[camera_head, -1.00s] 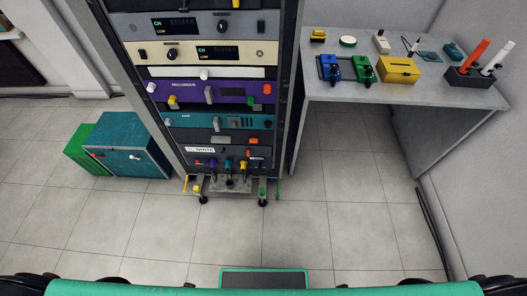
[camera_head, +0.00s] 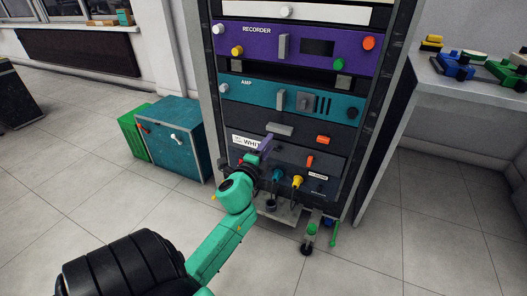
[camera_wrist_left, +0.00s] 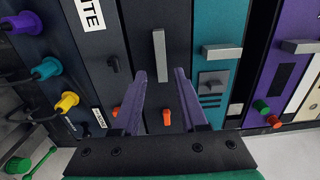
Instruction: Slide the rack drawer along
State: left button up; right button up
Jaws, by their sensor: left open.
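The rack (camera_head: 378,110) stands in the middle of the head view. Its dark drawer panel has a grey bar handle (camera_head: 280,129) and an orange switch (camera_head: 323,140), below the teal AMP unit (camera_head: 290,100). My left gripper (camera_head: 266,143) is in front of the rack's lower part, near the panel labelled WHITE, and hides some of that panel. In the left wrist view the open purple fingers (camera_wrist_left: 160,74) point at the dark panel. The grey handle (camera_wrist_left: 159,55) appears just beyond and between the fingertips, with no contact visible. My right gripper is out of view.
Coloured plugs and cables (camera_head: 297,181) stick out of the lowest panel beside my gripper. A teal cabinet (camera_head: 178,148) and a green box (camera_head: 132,130) stand left of the rack. A grey desk (camera_head: 450,85) is at right.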

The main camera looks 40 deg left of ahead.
aim_at(278, 131)
pick_arm(q)
jog(key=b+x, duration=0.2)
jog(key=x, duration=0.6)
jog(key=shift+s+r, duration=0.1)
grip_shut()
jog(key=p+v, duration=0.1)
jog(key=v, duration=1.9)
jog(key=shift+o, duration=1.2)
grip_release()
jog(key=shift+d, duration=0.1)
